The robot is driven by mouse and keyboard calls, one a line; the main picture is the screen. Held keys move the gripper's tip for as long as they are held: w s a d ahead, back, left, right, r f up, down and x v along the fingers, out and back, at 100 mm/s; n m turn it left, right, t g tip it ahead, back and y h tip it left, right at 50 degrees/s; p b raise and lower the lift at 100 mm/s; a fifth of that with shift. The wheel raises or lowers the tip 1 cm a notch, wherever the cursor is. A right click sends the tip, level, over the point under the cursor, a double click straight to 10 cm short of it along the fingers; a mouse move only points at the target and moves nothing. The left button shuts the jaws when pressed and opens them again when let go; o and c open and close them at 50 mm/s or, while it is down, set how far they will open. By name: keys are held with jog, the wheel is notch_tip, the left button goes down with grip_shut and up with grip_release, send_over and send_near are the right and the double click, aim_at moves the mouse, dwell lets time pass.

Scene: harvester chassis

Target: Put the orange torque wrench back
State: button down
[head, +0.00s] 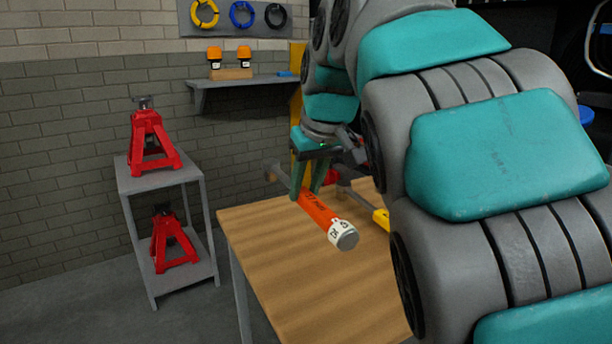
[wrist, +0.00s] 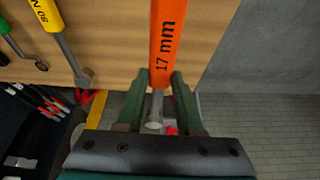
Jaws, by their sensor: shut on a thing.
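My gripper (head: 308,194) is shut on the orange torque wrench (head: 320,213) over the wooden table (head: 290,275). The wrench has an orange handle, a white labelled collar and a grey end cap pointing towards the head camera. Its grey head end sticks out to the left behind my fingers. In the wrist view my gripper (wrist: 165,78) has a finger on each side of the orange handle (wrist: 168,40), marked "17 mm", near where the steel shaft begins. I cannot tell how high the wrench is above the tabletop.
A yellow-handled tool (wrist: 47,14) and a green-handled tool (wrist: 12,35) lie left of the wrench in the wrist view. Red jack stands (head: 153,140) stand on a grey rack (head: 165,184) to the left. A wall shelf (head: 250,82) holds orange-topped items. My arm hides the table's right side.

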aim_at(314, 201)
jog(key=shift+s, duration=0.15)
jog(key=shift+f+b, duration=2.65)
jog(key=shift+f, duration=1.3)
jog(key=shift+c, duration=2.3)
grip_release()
jog(key=shift+v, duration=4)
jog(key=shift+f, duration=0.1)
